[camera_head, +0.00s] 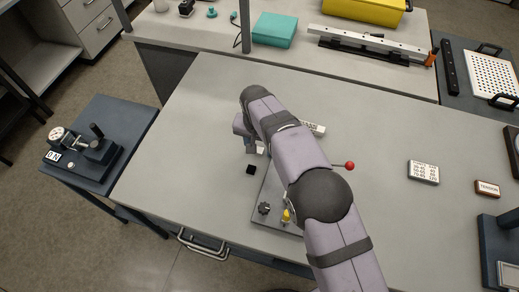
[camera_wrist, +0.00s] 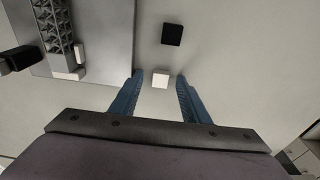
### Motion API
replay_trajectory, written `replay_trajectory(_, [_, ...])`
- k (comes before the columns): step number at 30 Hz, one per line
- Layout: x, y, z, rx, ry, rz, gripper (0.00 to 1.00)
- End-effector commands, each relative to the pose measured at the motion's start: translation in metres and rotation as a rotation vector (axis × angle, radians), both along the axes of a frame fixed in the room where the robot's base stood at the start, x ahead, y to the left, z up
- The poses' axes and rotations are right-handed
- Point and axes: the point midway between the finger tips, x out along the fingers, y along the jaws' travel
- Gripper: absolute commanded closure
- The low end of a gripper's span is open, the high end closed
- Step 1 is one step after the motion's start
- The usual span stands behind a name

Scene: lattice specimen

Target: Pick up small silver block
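A small silver-white block (camera_wrist: 160,80) sits on the grey table in the wrist view. It lies between the two blue fingertips of my gripper (camera_wrist: 160,77), with a gap on each side. My gripper is open and no finger visibly touches the block. I cannot tell its height above the table. In the head view a small pale block (camera_head: 260,149) shows beside my wrist, and my arm hides much of the area around it.
A small black block (camera_wrist: 172,34) lies just beyond the silver one. A grey plate (camera_wrist: 105,40) with a lattice specimen (camera_wrist: 55,28) is at the left of the wrist view. In the head view, a red-knobbed lever (camera_head: 349,165) sticks out beside my arm. The table's left part is clear.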

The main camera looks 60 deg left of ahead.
Motion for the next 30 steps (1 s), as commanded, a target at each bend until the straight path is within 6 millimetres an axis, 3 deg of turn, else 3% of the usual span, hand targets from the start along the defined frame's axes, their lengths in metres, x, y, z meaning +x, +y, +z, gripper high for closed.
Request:
replay_trajectory(1, [0.0,0.0,0.0,0.0,0.0,0.0,0.67])
replay_trajectory(5, [0.0,0.0,0.0,0.0,0.0,0.0,0.98])
replay_trajectory(6, [0.0,0.0,0.0,0.0,0.0,0.0,1.0])
replay_trajectory(19, [0.0,0.001,0.01,0.003,0.0,0.0,1.0])
replay_trajectory(30, [0.0,0.002,0.068,0.005,-0.001,0.0,1.0])
